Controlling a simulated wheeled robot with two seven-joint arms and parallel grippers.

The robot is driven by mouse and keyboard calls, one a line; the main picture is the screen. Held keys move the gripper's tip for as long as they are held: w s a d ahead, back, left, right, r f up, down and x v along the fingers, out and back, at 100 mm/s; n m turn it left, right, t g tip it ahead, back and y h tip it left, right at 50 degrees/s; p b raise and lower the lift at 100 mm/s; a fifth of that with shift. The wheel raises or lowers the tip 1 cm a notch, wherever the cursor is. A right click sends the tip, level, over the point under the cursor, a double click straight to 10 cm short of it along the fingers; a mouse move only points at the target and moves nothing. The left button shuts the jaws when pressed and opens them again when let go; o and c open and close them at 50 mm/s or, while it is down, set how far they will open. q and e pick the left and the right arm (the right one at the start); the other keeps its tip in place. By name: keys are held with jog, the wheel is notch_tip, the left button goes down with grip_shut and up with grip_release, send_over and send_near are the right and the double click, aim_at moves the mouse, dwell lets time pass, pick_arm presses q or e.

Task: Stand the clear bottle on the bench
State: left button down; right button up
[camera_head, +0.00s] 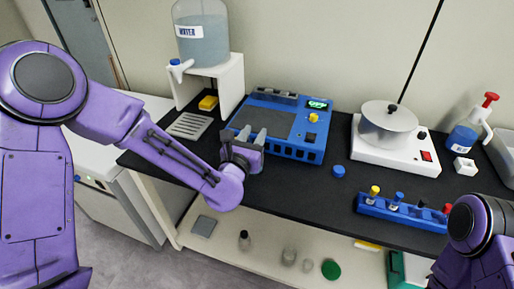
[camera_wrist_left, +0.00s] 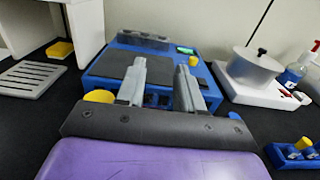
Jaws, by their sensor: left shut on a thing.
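My left gripper (camera_head: 248,146) is over the black bench, just in front of the blue machine. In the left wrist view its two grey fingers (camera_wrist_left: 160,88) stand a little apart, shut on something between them. That is most likely the clear bottle, but its body hardly shows there. A round yellow piece (camera_wrist_left: 98,96) shows beside the left finger; I cannot tell whether it belongs to the bottle. My right arm shows at the lower right of the head view, with its gripper out of view. The black bench (camera_head: 290,185) runs under the left gripper.
The blue machine (camera_head: 290,147) stands behind the gripper. A grey slotted plate (camera_head: 189,126) and yellow block (camera_head: 208,103) lie left. A blue cap (camera_head: 338,171), blue vial rack (camera_head: 400,213) and white hotplate (camera_head: 395,158) stand right. Small bottles (camera_head: 245,240) stand on the lower shelf.

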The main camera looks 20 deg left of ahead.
pick_arm(q)
jog(key=shift+w+d+f, duration=0.2)
jog(key=shift+w+f, duration=0.4)
jog(key=shift+f, duration=0.15)
jog(key=f, duration=0.2)
jog(key=f+p, duration=0.1)
jog(key=shift+w+d+f, duration=0.15)
jog(key=shift+w+f, duration=0.1)
jog(key=shift+w, duration=0.05)
jog(key=shift+f, duration=0.3)
jog(key=c, duration=0.7)
grip_release()
